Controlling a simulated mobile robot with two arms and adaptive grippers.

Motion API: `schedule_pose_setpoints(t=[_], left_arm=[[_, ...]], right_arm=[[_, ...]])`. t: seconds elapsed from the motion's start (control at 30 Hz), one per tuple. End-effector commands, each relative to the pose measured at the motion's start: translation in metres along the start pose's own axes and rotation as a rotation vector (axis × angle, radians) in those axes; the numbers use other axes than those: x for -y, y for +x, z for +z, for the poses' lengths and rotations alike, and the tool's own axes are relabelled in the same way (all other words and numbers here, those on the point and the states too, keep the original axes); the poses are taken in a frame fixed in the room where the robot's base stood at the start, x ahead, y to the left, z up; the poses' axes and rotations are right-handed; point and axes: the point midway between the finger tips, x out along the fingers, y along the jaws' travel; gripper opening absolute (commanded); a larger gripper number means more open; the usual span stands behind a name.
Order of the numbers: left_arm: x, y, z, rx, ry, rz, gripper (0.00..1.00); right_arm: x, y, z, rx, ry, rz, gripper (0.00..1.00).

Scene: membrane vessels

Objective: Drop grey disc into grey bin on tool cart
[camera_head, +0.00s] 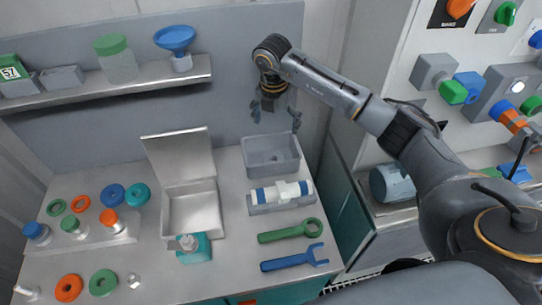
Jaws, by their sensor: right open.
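The grey bin (275,173) stands at the back right of the tool cart top (228,240). My right gripper (276,114) hangs above the bin's back edge, pointing down, with its fingers spread wide and nothing visible between them. My left gripper is not in view.
An open metal box (192,212) with a raised lid stands left of the bin. A white and blue cylinder (281,192) lies on a grey holder in front of it. Green (290,231) and blue (295,258) wrenches lie nearer. A shelf (120,88) runs behind; a valve panel (470,75) stands right.

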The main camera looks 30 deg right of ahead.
Motion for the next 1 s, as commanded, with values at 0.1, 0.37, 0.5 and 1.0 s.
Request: schedule_pose_setpoints(t=[0.1,0.37,0.5,1.0], left_arm=[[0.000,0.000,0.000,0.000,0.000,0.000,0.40],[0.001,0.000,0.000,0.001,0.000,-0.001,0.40],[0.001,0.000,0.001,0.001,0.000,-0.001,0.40],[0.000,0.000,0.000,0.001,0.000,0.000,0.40]], right_arm=[[-0.001,-0.020,0.001,0.004,0.000,0.004,0.92],[-0.001,-0.076,0.001,0.004,0.000,0.006,0.92],[-0.001,-0.099,0.001,0.003,0.000,0.004,0.92],[0.000,-0.114,0.000,0.000,0.000,0.001,0.92]])
